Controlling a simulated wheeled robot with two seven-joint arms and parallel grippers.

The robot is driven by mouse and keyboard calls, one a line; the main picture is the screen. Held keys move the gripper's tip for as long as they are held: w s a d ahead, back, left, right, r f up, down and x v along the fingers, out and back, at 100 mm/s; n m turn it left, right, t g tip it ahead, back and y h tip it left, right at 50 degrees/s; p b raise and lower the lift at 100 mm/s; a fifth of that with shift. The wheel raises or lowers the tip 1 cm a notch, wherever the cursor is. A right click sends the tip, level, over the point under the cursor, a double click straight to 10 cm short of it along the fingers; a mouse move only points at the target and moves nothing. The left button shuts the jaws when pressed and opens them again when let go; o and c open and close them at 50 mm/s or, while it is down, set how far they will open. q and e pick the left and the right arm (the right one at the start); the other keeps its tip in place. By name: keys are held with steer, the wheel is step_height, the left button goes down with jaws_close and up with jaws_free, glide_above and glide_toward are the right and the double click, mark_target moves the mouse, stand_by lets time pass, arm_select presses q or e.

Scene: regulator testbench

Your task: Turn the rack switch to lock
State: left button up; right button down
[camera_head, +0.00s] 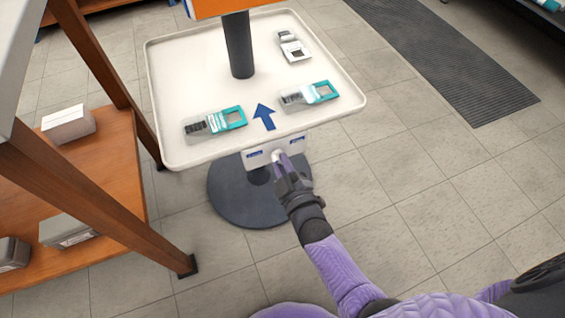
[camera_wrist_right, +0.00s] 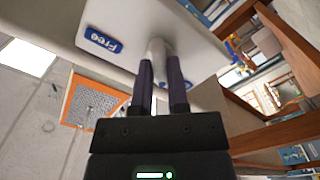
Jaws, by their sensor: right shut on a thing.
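The rack switch is a small pale knob (camera_wrist_right: 156,50) on a white panel (camera_head: 288,146) at the front edge of the tray stand. The panel has two small blue labels in the head view, too small to read there. In the right wrist view one blue label (camera_wrist_right: 103,40) reads "Free". My right gripper (camera_head: 280,162) reaches up to the panel, with its two dark fingers closed around the knob. In the right wrist view the fingers (camera_wrist_right: 160,80) stand on either side of it. The knob's exact pointing is hard to tell. My left gripper is not in view.
The white tray (camera_head: 165,100) holds three handheld devices and a blue arrow, with a dark post rising from it. Its round base (camera_head: 230,195) stands below. A wooden shelf (camera_head: 100,165) with boxes is at the left. A dark floor grille (camera_head: 440,60) lies right; the tiled floor there is clear.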

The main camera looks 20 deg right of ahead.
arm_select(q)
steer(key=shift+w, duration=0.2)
arm_select(e)
steer(key=c, duration=0.6)
jaws_free()
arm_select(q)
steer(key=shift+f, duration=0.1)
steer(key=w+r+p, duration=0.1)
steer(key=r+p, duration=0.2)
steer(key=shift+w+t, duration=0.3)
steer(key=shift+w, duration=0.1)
arm_select(e)
steer(key=s, duration=1)
steer(key=shift+d, duration=0.15)
